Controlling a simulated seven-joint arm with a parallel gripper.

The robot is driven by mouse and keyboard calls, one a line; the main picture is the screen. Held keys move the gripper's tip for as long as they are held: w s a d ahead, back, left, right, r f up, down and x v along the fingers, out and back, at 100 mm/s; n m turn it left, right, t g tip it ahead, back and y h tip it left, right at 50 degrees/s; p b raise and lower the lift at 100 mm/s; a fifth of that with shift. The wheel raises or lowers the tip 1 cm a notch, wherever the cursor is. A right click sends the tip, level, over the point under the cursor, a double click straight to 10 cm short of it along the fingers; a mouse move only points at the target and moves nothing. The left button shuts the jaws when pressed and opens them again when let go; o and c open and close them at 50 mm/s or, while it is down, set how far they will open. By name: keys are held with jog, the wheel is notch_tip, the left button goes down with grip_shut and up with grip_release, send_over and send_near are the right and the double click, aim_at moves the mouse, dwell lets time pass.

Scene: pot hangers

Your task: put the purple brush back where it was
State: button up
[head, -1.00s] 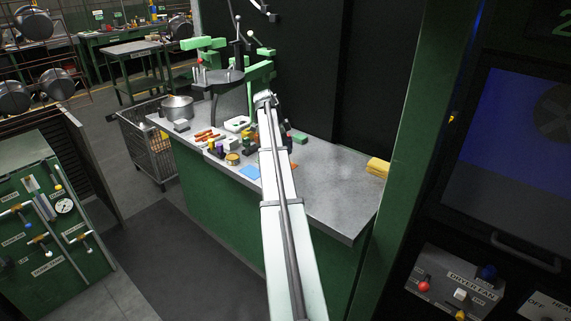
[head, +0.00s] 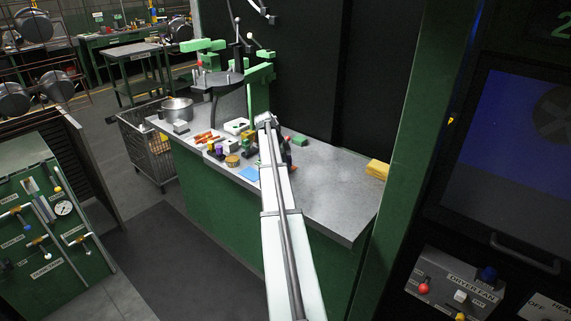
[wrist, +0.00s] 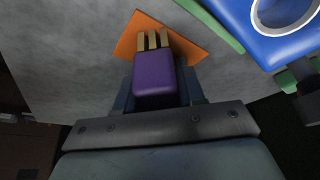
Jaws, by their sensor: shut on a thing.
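The purple brush (wrist: 154,82) is in the wrist view, with its tan bristle tufts pointing away from my gripper. My gripper (wrist: 157,92) is shut on the purple body, one finger on each side. Beyond the bristles lies a flat orange square (wrist: 138,37) on the grey counter. The tufts overlap the square in the picture; I cannot tell whether they touch it. In the head view my arm hides the brush and most of the gripper, which is over the counter (head: 325,190).
A blue object with a white ring (wrist: 285,12) is at upper right in the wrist view. In the head view, small items, a round tin (head: 232,161) and a blue square (head: 249,174) lie left of my arm. The counter's right part is clear up to yellow cloths (head: 378,169).

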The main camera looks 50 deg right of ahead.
jog(key=o, duration=0.9)
jog(key=shift+o, duration=0.2)
jog(key=v, duration=1.2)
